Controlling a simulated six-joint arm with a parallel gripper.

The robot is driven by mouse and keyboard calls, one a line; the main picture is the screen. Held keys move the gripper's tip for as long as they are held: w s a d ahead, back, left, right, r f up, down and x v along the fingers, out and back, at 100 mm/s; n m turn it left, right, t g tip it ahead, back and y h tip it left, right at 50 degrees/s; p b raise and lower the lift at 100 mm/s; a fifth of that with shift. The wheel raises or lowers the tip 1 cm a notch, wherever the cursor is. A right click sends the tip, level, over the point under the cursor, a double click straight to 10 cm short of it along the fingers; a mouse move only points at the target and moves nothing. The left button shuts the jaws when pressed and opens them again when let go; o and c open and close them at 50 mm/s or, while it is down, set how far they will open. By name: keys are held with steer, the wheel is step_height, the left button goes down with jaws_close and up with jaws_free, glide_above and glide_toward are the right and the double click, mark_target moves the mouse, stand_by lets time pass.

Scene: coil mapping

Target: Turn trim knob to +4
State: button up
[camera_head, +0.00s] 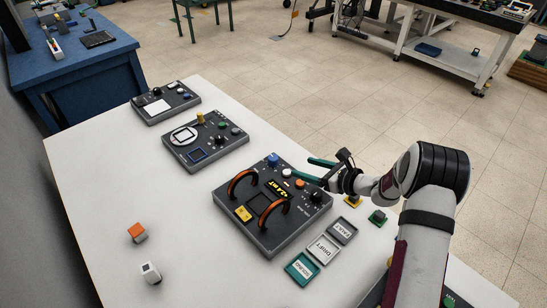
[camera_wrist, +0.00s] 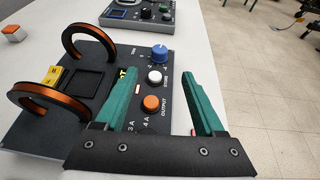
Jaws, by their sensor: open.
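The coil unit (camera_head: 262,238) is a dark box with two copper coils standing on it. Its yellow display (camera_head: 276,189) appears to read +2.4 mT. Along its far-right edge sit a blue knob (camera_head: 272,159), a white button, an orange button and a black knob (camera_head: 316,196). The blue knob, likely the trim knob, also shows in the wrist view (camera_wrist: 159,54); its setting is too small to read. My gripper (camera_wrist: 162,72) is open and empty, its green fingers above the panel. The white button (camera_wrist: 154,77) and orange button (camera_wrist: 151,103) appear between the fingers.
Two other dark instrument boxes (camera_head: 207,147) (camera_head: 165,103) stand farther along the white table. Labelled trays (camera_head: 301,270) lie near the unit's right side. An orange-topped cube (camera_head: 137,232) and a white cube (camera_head: 151,272) sit at the left. The table's left part is mostly clear.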

mark_target(274, 158)
steer(key=x, duration=1.4)
steer(key=shift+w+a+f, duration=0.1)
steer(key=shift+a+f, duration=0.1)
steer(key=shift+f, duration=0.05)
jaws_close()
